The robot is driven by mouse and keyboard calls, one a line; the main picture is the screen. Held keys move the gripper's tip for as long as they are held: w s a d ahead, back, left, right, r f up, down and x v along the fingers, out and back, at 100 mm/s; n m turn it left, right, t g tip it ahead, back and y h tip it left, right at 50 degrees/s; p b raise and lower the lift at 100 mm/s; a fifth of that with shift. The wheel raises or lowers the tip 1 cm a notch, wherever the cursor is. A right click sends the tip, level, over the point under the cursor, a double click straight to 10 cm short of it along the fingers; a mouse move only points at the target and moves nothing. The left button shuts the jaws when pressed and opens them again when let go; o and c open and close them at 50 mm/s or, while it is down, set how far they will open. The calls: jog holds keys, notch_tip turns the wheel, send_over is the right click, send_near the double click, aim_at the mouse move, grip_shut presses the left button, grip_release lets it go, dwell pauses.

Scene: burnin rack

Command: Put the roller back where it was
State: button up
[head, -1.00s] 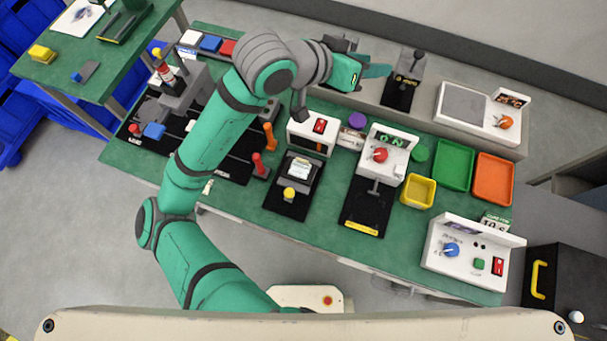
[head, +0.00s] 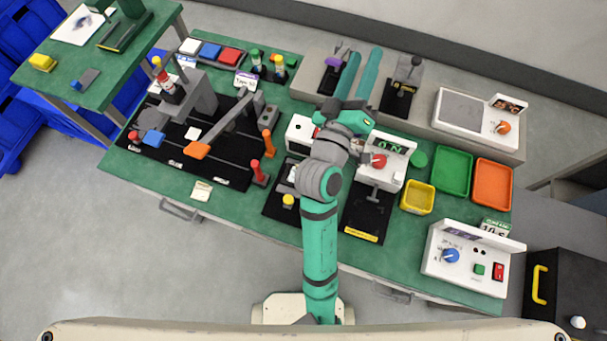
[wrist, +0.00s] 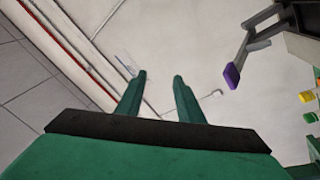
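I cannot pick out with certainty which thing is the roller. My gripper (head: 362,55) is over the back of the green bench in the head view, its two teal fingers pointing up the picture. In the wrist view my gripper (wrist: 160,76) has its fingertips apart with nothing between them. A black fixture with a purple part (head: 335,62) stands just left of the fingers. A purple-tipped lever (wrist: 232,76) shows right of the fingers in the wrist view, apart from them. My arm hides part of the bench middle.
A black lever fixture (head: 402,87) stands close right of the fingers. A white device with a red knob (head: 379,161) is beside my arm. Yellow (head: 417,197), green (head: 453,172) and orange (head: 492,185) trays lie to the right. Two small bottles stand at the back left.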

jog(key=s+a+f+g+y, duration=0.1)
jog(key=s+a+f+y, duration=0.1)
jog(key=s+f, duration=0.5)
jog(key=s+a+f+g+y, duration=0.1)
jog(key=s+a+f+y, duration=0.2)
jog(key=s+f, duration=0.5)
jog(key=s+a+f+g+y, duration=0.1)
jog(key=s+a+f+y, duration=0.2)
jog(key=s+f, duration=0.4)
jog(key=shift+s+a+f, duration=0.1)
jog(key=shift+s+f, duration=0.05)
jog(key=shift+s, duration=0.35)
jog(key=shift+s+a+f, duration=0.1)
jog(key=shift+s+f, duration=0.05)
jog(key=shift+s, duration=0.3)
jog(key=s+a+m+g, duration=0.1)
jog(key=s+a+m, duration=0.2)
jog(key=s, duration=0.7)
jog(key=shift+s+a+f+m, duration=0.2)
jog(key=shift+a+f+m, duration=0.15)
jog(key=shift+m, duration=0.35)
jog(key=shift+w, duration=0.1)
